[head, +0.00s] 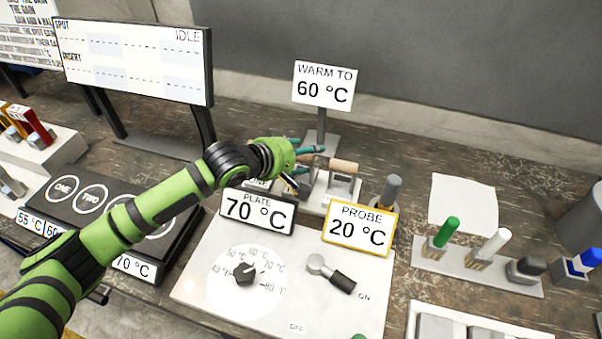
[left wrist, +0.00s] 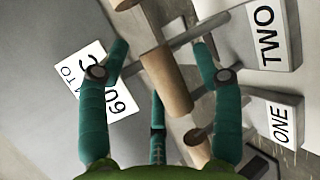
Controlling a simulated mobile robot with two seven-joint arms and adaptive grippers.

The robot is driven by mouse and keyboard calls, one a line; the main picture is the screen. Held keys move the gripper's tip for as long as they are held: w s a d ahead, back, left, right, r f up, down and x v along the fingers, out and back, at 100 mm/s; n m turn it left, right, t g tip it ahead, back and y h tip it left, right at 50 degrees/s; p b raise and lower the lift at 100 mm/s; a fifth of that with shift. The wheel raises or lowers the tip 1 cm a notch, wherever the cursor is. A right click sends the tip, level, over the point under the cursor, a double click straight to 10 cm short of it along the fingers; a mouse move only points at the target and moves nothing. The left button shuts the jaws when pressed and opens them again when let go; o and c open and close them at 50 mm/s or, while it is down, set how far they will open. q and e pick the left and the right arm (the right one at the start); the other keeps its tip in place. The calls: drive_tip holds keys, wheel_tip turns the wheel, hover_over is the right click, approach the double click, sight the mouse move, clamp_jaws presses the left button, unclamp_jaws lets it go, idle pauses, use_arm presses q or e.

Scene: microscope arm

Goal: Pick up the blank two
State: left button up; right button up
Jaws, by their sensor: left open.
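A tan cylinder (left wrist: 166,80), which looks like blank two, lies in a metal holder between my spread left fingers in the left wrist view. The "TWO" label (left wrist: 268,32) is to its right. The "ONE" label (left wrist: 283,121) is below that, with another tan cylinder (left wrist: 195,147) nearer my palm. In the head view my left gripper (head: 312,156) is open over the holder stand, partly hiding it. A tan cylinder (head: 343,166) shows just right of the fingers. I cannot tell whether any finger touches a cylinder. My right gripper is not in view.
The "WARM TO 60 °C" sign (head: 323,88) stands close behind the gripper. The plate display (head: 257,210) and probe display (head: 359,227) stand in front. A rack (head: 478,268) with coloured handles is at right. Bare table lies between sign and paper (head: 462,204).

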use_arm(q)
clamp_jaws()
drive_tip(key=shift+r, duration=0.25)
